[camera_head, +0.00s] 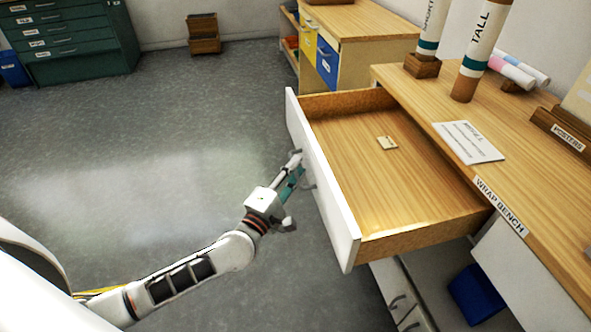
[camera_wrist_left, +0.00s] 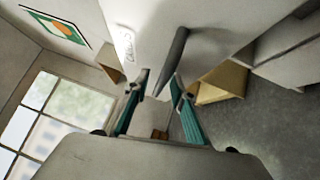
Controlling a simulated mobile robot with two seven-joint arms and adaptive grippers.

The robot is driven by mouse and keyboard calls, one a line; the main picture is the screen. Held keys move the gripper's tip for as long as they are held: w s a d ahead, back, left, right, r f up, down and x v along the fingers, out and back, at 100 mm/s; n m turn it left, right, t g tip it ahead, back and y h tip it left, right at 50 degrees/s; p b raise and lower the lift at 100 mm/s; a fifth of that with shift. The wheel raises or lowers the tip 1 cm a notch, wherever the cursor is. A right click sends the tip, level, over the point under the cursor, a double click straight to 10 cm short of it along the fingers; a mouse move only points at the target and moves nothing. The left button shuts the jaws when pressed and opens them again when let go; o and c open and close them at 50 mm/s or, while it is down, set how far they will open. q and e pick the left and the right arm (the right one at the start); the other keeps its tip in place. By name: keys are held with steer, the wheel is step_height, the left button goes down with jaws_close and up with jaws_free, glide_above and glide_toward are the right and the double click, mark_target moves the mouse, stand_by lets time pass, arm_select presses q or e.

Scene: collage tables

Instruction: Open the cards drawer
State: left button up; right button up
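The open drawer (camera_head: 385,165) stands far out of the wrap bench, with a small pale card-like piece (camera_head: 387,143) on its wooden floor. Its white front (camera_head: 325,190) has a grey bar handle (camera_head: 309,186). My left gripper (camera_head: 297,166) is at the outer face of this front, by the handle. In the left wrist view, the teal fingers (camera_wrist_left: 160,82) are apart, with the handle (camera_wrist_left: 175,50) between or just beyond their tips and a visible gap on one side. A label, too blurred to read surely, is on the front (camera_wrist_left: 127,42). My right gripper is out of view.
The wrap bench (camera_head: 420,80) carries TALL (camera_head: 480,45) and SHORT (camera_head: 432,30) tubes and a sign (camera_head: 468,141). Lower drawers (camera_head: 400,300) and a blue bin (camera_head: 477,293) are beneath. The floor (camera_head: 150,150) to the left is clear; a green cabinet (camera_head: 70,40) stands behind.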

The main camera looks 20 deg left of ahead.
arm_select(q)
steer(key=v, duration=1.1)
steer(key=shift+s, duration=0.4)
steer(key=s+d+f+m+g+h+p, duration=0.2)
steer(key=s+d+m+g+h+p, duration=0.15)
steer(key=s+d+m, duration=0.7)
steer(key=s+a+f+m+g+y+p, duration=0.1)
steer(key=s+a+f+m+g+y, duration=0.1)
steer(key=f+m, duration=0.4)
steer(key=s+a+f+m+g+y+p, duration=0.2)
steer(key=s+a+f+m+g, duration=0.1)
steer(key=s+a+f+m, duration=0.1)
step_height(320, 180, down, 2)
steer(key=shift+s+f+m+p, duration=0.15)
steer(key=shift+s+m+p, duration=0.15)
steer(key=shift+s+m, duration=0.65)
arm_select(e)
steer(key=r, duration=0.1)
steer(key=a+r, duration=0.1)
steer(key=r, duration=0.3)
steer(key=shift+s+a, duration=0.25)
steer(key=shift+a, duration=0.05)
